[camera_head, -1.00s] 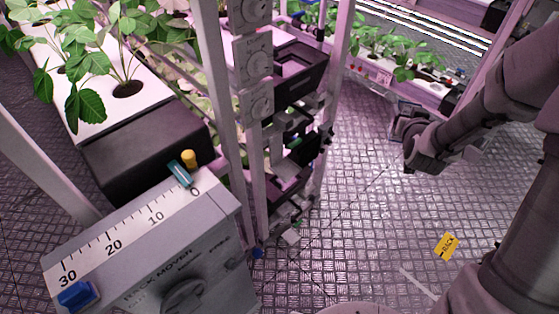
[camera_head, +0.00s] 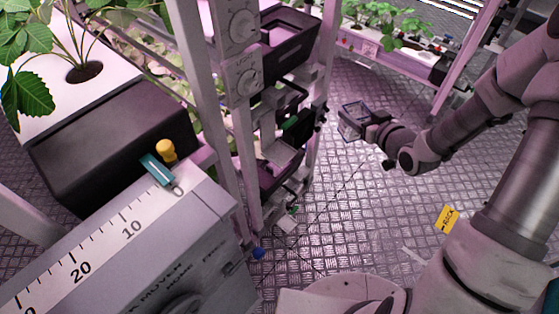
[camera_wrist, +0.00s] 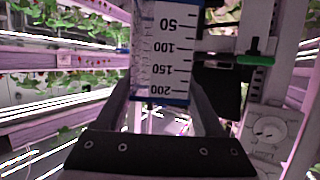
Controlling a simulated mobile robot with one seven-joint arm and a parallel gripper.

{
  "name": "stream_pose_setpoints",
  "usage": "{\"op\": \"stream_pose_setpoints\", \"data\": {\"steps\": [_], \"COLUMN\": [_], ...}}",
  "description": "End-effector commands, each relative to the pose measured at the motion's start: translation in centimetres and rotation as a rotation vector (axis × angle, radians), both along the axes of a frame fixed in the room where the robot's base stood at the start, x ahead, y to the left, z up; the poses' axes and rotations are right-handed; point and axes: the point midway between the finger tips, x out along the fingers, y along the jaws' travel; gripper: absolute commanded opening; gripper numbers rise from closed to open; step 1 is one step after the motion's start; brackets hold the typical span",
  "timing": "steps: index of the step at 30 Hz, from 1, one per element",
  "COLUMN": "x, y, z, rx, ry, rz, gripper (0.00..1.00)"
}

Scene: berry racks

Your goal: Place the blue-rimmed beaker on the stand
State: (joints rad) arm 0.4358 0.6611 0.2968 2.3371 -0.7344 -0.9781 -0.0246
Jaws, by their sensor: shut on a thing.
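My gripper (camera_head: 368,122) is shut on the clear blue-rimmed beaker (camera_head: 351,117), held above the metal floor to the right of the rack. In the wrist view the beaker (camera_wrist: 165,45) sits between the two dark fingers, with a black scale from 50 to 200 and a blue edge at the gripper's side. A small pale platform (camera_head: 283,153) juts from the rack to the left of the beaker, apart from it. I cannot tell for sure whether it is the stand. A green-tipped arm (camera_wrist: 248,58) shows right of the beaker.
The rack's posts (camera_head: 245,130) and black boxes (camera_head: 290,37) stand left of my gripper. A grey mover box (camera_head: 150,255) with a ruler top is at the front left. Another plant rack (camera_head: 400,55) is behind. The floor (camera_head: 340,215) between has free room.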

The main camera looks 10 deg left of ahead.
Motion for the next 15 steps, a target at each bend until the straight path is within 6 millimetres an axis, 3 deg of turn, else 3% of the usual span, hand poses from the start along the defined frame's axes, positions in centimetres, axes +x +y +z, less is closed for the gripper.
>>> {"op": "stream_pose_setpoints", "data": {"steps": [1,6,15], "x": [-0.7,-3.7,-8.5], "y": [0.3,2.0,4.0], "z": [-2.2,-6.2,-10.5], "rx": [0.002,0.002,0.0], "ry": [0.002,0.003,-0.001], "rz": [0.044,0.213,0.448], "gripper": [0.16,0.16,0.16]}}
